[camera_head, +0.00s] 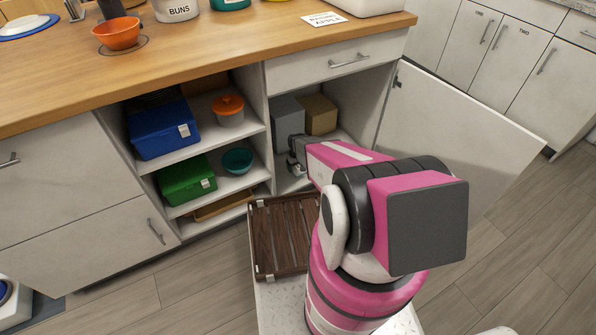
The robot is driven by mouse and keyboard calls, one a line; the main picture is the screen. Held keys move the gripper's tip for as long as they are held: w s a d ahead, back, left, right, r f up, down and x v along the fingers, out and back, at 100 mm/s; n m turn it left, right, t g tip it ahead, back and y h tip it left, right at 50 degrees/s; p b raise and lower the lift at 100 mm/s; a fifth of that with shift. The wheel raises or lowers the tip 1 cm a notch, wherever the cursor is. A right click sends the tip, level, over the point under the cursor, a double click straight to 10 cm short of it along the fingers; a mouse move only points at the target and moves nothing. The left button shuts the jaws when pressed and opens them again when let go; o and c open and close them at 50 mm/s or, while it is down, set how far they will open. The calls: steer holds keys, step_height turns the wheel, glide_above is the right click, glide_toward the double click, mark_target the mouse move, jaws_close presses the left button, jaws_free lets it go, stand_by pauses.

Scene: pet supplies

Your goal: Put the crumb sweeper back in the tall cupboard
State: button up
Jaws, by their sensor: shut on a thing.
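My gripper (295,162) reaches into the open right-hand compartment (356,100) of the counter unit, low down near its left divider. It is small in view and partly behind my pink arm. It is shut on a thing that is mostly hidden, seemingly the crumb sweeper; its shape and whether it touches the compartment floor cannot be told. A grey box (287,118) and a brown box (319,113) stand behind the gripper in this compartment. The compartment's white door (450,140) is swung wide open to the right.
Left shelves hold a blue box (160,132), an orange-lidded pot (229,108), a green box (185,180) and a teal bowl (237,161). A brown slatted tray (283,235) lies in front. The wooden counter (200,62) overhangs the compartments. Open floor lies right.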

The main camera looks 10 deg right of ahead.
steer(key=shift+f, duration=2.15)
steer(key=shift+f, duration=0.15)
steer(key=o, duration=0.9)
step_height(320, 180, up, 12)
steer(key=shift+r, duration=0.1)
steer(key=s+r+m, duration=0.1)
steer(key=s+r, duration=0.9)
steer(key=r, duration=0.5)
steer(key=s+r+m, duration=0.2)
steer(key=s+r, duration=0.8)
steer(key=r, duration=0.5)
steer(key=shift+s+r+m, duration=0.25)
steer(key=shift+r+m, duration=0.05)
steer(key=shift+a, duration=0.1)
